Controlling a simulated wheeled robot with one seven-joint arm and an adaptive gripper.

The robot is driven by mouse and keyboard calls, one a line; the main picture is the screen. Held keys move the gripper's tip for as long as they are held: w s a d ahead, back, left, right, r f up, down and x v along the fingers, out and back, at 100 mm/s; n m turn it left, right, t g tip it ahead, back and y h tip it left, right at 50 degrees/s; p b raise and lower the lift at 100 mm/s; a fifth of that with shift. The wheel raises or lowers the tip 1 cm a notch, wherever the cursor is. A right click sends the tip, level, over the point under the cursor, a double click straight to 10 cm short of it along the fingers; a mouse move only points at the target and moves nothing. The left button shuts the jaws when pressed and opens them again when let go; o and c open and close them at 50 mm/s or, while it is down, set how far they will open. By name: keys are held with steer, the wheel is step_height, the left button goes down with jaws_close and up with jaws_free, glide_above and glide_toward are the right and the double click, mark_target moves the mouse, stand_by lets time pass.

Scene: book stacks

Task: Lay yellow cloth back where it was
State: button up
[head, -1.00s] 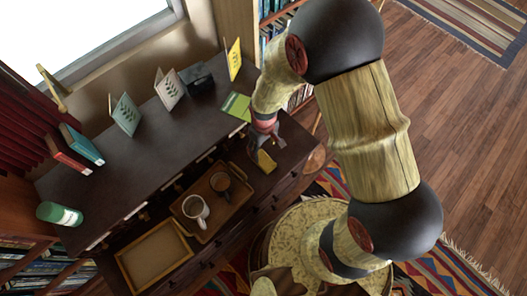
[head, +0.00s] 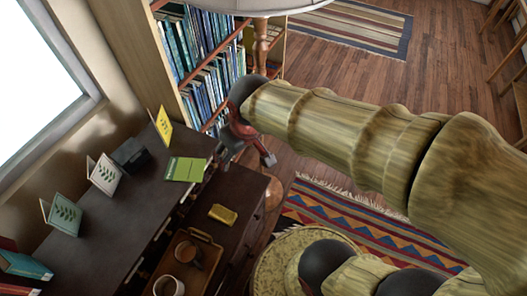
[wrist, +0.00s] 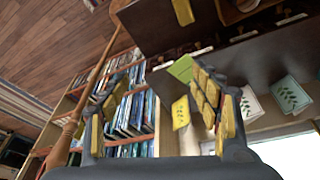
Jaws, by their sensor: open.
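The yellow cloth (head: 222,214) lies as a small folded pad on the lower dark ledge of the desk, beside the tray. It also shows at the top of the wrist view (wrist: 183,11). My gripper (head: 247,158) is open and empty. It is raised clear of the cloth, up and to the right of it in the head view, near the desk's end and in front of the bookcase. In the wrist view its two yellow-padded fingers (wrist: 155,105) are spread with nothing between them.
A wooden tray (head: 213,243) with two mugs stands next to the cloth. A green book (head: 185,169), a yellow card (head: 163,125) and leaf-print cards (head: 104,174) are on the upper desk top. A full bookcase (head: 200,62) stands behind my gripper.

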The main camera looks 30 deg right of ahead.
steer(key=s+d+r+m+t, duration=0.1)
steer(key=s+d+r+m, duration=0.1)
steer(key=s+r, duration=0.5)
steer(key=shift+s+d+t, duration=0.3)
steer(key=shift+s+d, duration=0.3)
steer(key=shift+f, duration=0.1)
step_height(320, 180, down, 4)
steer(key=b, duration=0.3)
steer(key=shift+r+b, duration=0.25)
steer(key=shift+b, duration=0.1)
